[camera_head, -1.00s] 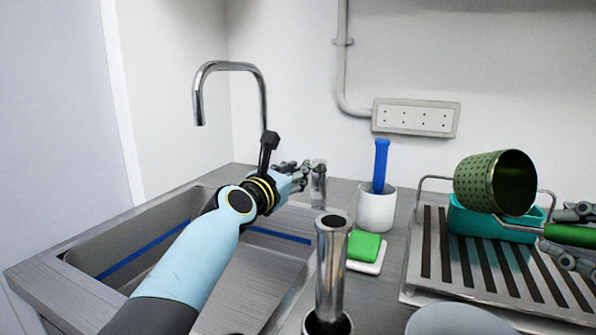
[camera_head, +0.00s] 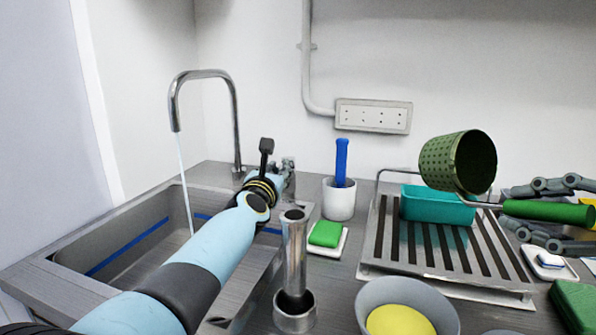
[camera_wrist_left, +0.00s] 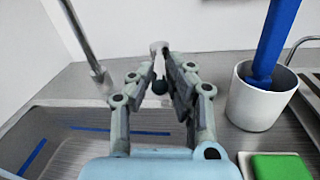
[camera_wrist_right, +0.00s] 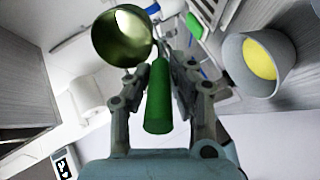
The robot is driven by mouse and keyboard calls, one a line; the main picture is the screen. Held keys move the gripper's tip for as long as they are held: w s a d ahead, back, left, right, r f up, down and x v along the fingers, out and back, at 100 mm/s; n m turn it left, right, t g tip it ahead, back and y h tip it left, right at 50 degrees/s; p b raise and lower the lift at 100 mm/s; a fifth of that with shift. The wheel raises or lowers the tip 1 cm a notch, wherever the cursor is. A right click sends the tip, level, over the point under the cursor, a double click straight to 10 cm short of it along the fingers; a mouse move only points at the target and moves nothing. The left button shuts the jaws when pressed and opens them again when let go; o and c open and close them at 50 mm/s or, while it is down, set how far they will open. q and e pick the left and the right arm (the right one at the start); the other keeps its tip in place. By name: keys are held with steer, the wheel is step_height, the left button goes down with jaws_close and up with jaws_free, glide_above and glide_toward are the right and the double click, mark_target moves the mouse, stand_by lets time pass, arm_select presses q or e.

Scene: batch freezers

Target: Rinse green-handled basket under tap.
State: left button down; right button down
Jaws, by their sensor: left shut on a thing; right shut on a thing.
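The green perforated basket (camera_head: 440,163) is held tilted on its side above the drying rack, its mouth facing right. My right gripper (camera_head: 548,210) is shut on its green handle (camera_head: 560,212); in the right wrist view the handle (camera_wrist_right: 158,100) lies between the fingers. The tap (camera_head: 235,115) stands behind the sink (camera_head: 45,262), and a thin stream of water (camera_head: 185,185) falls from its spout into the basin. My left gripper (camera_wrist_left: 160,75) is shut on a small part beside the tap's base, apparently its lever (camera_wrist_left: 158,50), mostly hidden by the fingers.
A slatted drying rack (camera_head: 375,235) with a teal tub (camera_head: 432,208) stands right of the sink. A white cup (camera_head: 340,203) with a blue-handled tool, a green sponge (camera_head: 324,233), a metal cylinder (camera_head: 294,255) and a grey bowl (camera_head: 372,292) with yellow content crowd the counter.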

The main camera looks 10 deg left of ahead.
arm_select(q)
steer(key=shift+d, duration=0.15)
arm_select(e)
steer(key=shift+s, duration=0.3)
arm_select(q)
steer(key=c, duration=1.3)
jaws_free()
steer(key=shift+s, duration=0.1)
arm_select(e)
steer(key=shift+s, duration=0.1)
